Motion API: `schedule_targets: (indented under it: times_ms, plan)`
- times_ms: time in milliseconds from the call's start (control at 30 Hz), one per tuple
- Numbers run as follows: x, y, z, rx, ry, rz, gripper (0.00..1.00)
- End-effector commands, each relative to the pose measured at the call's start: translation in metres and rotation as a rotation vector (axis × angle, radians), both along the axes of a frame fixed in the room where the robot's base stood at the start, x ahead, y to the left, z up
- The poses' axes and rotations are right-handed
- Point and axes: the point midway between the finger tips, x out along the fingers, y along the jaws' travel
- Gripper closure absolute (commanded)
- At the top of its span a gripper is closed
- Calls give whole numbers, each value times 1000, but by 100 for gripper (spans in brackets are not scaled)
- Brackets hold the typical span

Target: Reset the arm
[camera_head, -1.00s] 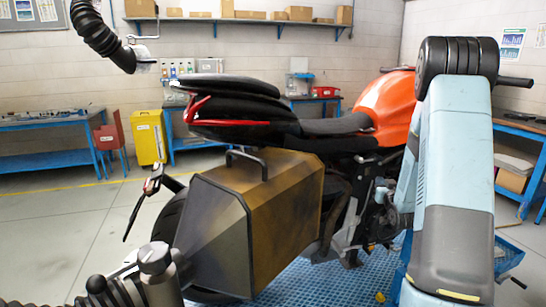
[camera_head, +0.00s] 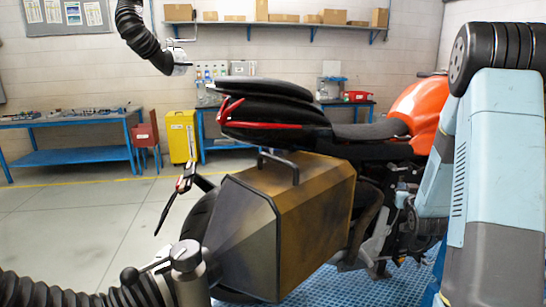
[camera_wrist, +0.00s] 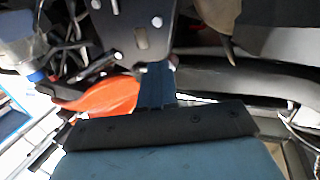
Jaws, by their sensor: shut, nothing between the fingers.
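My pale blue arm (camera_head: 500,130) stands at the right edge of the head view, its black ringed joint on top. It is raised and bent and partly hides the orange motorcycle (camera_head: 415,105). My gripper is out of sight in the head view. In the wrist view my gripper (camera_wrist: 156,72) shows as narrow blue fingers, shut and empty, beyond a dark bar and a blue body. Close around the fingers are a dark plate with holes (camera_wrist: 128,30), dark tubes and an orange part. I cannot tell whether the fingers touch anything.
A brown-gold side case (camera_head: 310,220) hangs on the motorcycle near the middle. A black ribbed hose with a metal fitting (camera_head: 187,258) lies at the lower left; another hose (camera_head: 140,35) hangs above. A yellow case (camera_head: 182,137) and blue benches stand behind. Floor at left is clear.

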Motion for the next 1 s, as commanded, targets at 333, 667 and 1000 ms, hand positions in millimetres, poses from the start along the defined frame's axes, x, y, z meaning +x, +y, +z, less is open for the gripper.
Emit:
schedule_targets:
  times_ms: [333, 667, 1000]
  plan:
    - [-7, 29, 40, -10, 112, -10, 100]
    - [-45, 79, 94, -3, 301, -24, 100]
    - [-114, 136, 135, 22, 499, -9, 100]
